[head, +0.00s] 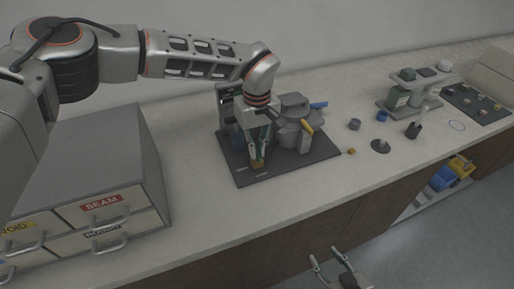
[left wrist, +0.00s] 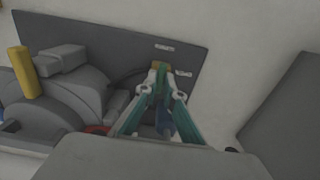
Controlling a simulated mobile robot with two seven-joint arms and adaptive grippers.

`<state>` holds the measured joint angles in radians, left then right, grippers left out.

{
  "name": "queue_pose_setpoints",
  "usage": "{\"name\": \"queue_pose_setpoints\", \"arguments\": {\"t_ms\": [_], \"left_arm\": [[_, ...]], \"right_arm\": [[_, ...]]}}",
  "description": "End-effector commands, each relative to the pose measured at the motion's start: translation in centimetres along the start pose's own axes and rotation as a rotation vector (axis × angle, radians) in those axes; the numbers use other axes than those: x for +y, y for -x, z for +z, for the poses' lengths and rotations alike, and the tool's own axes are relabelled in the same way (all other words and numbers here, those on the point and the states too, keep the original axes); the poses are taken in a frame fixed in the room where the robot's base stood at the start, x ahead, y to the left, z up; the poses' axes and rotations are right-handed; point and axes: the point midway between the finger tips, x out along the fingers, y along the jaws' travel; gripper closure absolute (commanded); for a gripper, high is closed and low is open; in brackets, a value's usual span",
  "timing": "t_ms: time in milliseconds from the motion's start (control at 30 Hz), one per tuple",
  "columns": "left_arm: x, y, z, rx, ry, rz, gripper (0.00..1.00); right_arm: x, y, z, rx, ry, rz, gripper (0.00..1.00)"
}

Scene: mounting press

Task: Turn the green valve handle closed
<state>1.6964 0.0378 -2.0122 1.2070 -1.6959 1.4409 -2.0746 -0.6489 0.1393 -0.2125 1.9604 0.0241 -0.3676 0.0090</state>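The press (head: 290,122) stands on a dark base plate (head: 243,177); both also show in the left wrist view, the press at left (left wrist: 75,100) and the plate behind it (left wrist: 110,40). My left gripper (head: 258,157) points down at the plate's front left part. My right gripper (head: 330,263) is open and empty, low in front of the counter.
The press has a yellow handle (head: 307,127) and a blue handle (head: 319,105). Grey drawers (head: 85,175) stand at left. The counter front is clear.

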Motion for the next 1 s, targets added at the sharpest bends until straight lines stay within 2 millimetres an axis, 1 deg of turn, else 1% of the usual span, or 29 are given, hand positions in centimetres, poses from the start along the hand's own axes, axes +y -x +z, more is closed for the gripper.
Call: {"name": "queue_pose_setpoints", "arguments": {"t_ms": [33,67,400,533,667,900,1000], "left_arm": [[0.1,0.1,0.0,0.001,0.0,0.002,0.81],[0.1,0.1,0.0,0.001,0.0,0.002,0.75],[0.0,0.1,0.0,0.001,0.001,0.001,0.75],[0.1,1.0,-0.1,0.002,0.001,0.001,0.75],[0.1,3.1,-0.1,0.003,0.001,0.002,0.75],[0.1,8.0,-0.1,0.003,0.002,0.003,0.75],[0.1,9.7,-0.1,0.003,0.001,0.002,0.75]], "right_arm": [[0.0,0.0,0.0,0.0,0.0,0.0,0.6],[0.0,0.0,0.0,0.0,0.0,0.0,0.6],[0.2,0.0,-0.1,0.001,0.005,0.001,0.6],[0.1,0.0,-0.1,0.001,0.004,0.001,0.6],[0.1,0.0,-0.1,0.001,0.002,0.001,0.6],[0.1,0.0,-0.1,0.002,0.001,0.001,0.6],[0.1,0.0,-0.1,0.002,0.001,0.0,0.6]]}}
